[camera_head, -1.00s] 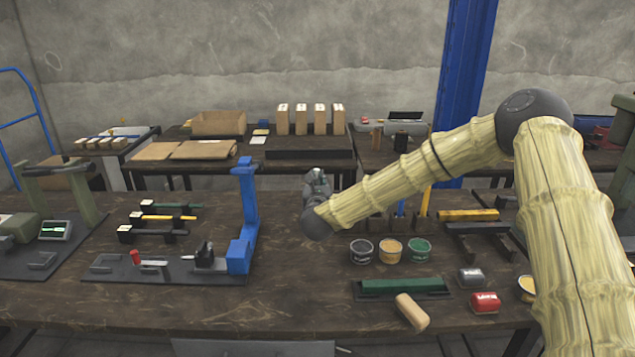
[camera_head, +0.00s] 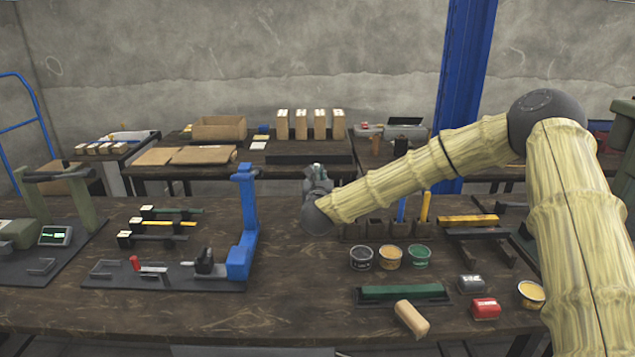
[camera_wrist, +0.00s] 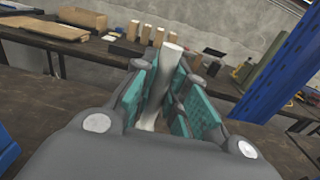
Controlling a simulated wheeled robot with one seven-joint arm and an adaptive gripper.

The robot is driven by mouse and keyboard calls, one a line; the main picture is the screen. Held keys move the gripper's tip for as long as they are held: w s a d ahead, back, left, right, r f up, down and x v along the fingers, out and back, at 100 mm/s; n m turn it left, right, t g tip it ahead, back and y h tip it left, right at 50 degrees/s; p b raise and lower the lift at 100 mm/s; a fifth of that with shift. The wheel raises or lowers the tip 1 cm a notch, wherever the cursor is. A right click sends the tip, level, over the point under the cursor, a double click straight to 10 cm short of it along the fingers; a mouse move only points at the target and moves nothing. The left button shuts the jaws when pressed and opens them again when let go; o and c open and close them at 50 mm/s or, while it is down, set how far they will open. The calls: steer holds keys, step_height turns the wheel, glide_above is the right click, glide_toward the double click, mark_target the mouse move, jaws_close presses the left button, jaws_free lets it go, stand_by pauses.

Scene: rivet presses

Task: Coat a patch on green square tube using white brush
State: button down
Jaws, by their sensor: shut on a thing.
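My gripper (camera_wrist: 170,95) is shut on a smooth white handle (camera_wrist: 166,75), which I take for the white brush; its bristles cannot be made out. In the head view my gripper (camera_head: 317,178) is raised above the back of the workbench, with the brush not clearly visible. A green square tube (camera_head: 402,291) lies on a dark tray at the bench's front right, well apart from my gripper. Three small pots stand behind the tube: dark grey (camera_head: 361,258), yellow-orange (camera_head: 390,257) and green (camera_head: 419,256).
A holder (camera_head: 380,229) with blue and yellow handles stands behind the pots. A wooden block (camera_head: 411,318), a red block (camera_head: 485,308) and a grey block (camera_head: 471,284) lie near the tube.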

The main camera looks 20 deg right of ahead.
mark_target(317, 166)
steer(key=shift+r, duration=1.7)
